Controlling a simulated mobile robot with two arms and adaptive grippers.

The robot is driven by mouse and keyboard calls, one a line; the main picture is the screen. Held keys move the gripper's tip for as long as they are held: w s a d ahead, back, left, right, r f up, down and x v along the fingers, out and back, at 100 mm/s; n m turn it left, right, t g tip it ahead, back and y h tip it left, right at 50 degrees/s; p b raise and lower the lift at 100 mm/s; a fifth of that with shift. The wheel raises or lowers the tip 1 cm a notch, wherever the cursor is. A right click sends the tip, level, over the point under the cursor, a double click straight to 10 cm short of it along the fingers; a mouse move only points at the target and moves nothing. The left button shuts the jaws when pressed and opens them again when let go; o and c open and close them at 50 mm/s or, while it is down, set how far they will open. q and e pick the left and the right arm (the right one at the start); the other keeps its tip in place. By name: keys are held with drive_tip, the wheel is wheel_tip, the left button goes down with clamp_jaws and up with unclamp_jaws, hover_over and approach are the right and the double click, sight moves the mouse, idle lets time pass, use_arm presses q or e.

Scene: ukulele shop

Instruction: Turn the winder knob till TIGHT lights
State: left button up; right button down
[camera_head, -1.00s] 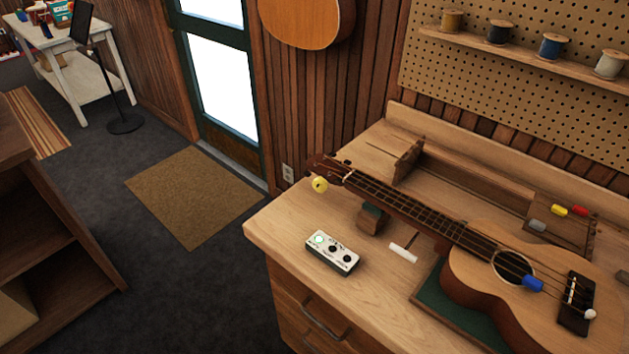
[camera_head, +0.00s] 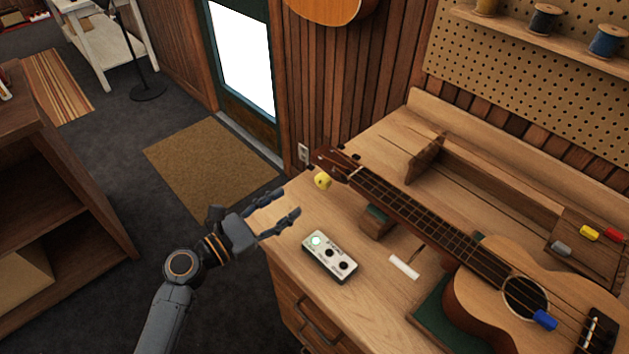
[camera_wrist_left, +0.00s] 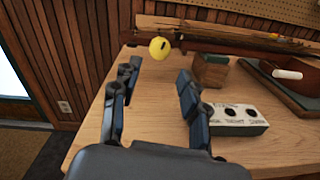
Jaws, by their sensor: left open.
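The yellow winder knob (camera_head: 323,180) is at the headstock end of the ukulele (camera_head: 440,230), near the bench's left edge. It also shows in the left wrist view (camera_wrist_left: 159,47), beyond the fingers. The white indicator box (camera_head: 330,257) lies on the bench with three round lamps; the left one glows pale green and the other two are dark. Its labels are too small to read surely. My left gripper (camera_head: 288,205) is open and empty, left of the box and short of the knob, apart from both. My right gripper is out of view.
The wooden bench (camera_head: 300,225) carries a neck block (camera_head: 376,222), a white rod (camera_head: 404,267) and a green mat (camera_head: 430,315) under the ukulele. A blue piece (camera_head: 544,320) is at the strings. A shelf unit (camera_head: 70,190) stands left; carpet between is free.

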sight(319, 183)
use_arm(q)
drive_tip(key=x, duration=0.4)
drive_tip(key=shift+r+p, duration=0.25)
drive_tip(key=shift+p, duration=0.1)
drive_tip(key=x, duration=0.4)
drive_tip(key=shift+w+f+p, duration=0.1)
drive_tip(key=shift+f+p, duration=0.15)
drive_tip(key=shift+p, duration=0.05)
drive_tip(key=shift+w+d, duration=0.25)
drive_tip(key=shift+d, duration=0.05)
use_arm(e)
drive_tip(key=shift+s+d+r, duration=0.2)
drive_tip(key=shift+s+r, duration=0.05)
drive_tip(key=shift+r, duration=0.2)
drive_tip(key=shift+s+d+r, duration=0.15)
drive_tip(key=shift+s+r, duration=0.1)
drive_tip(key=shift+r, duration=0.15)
use_arm(q)
drive_tip(key=c, duration=0.9)
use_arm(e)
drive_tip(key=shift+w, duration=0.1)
